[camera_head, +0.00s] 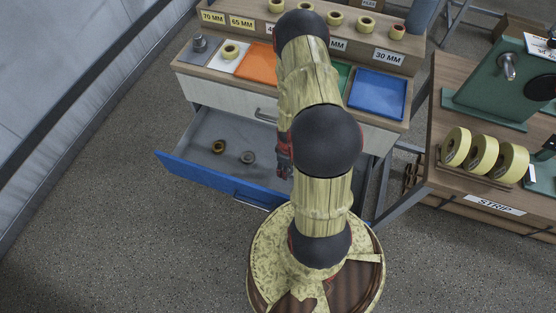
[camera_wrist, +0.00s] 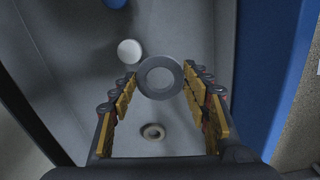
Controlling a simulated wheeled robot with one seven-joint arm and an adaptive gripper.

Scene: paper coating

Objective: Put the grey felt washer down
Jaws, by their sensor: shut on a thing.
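The grey felt washer (camera_wrist: 160,77) is a flat ring with a round hole. In the wrist view it sits between the tips of my gripper (camera_wrist: 160,82), which is shut on it. The open drawer's grey floor (camera_wrist: 205,25) lies beneath, with its blue front along the right of the wrist view. In the head view my gripper (camera_head: 285,160) is partly hidden by my arm, over the right part of the open drawer (camera_head: 205,184). I cannot make out the held washer there for certain.
In the drawer, the head view shows a brass-coloured ring (camera_head: 218,146) and a greyish ring (camera_head: 248,157). The wrist view shows a white disc (camera_wrist: 130,51) and a beige ring (camera_wrist: 152,132). A bench top with a blue tray (camera_head: 378,94) and an orange tray (camera_head: 257,64) stands behind.

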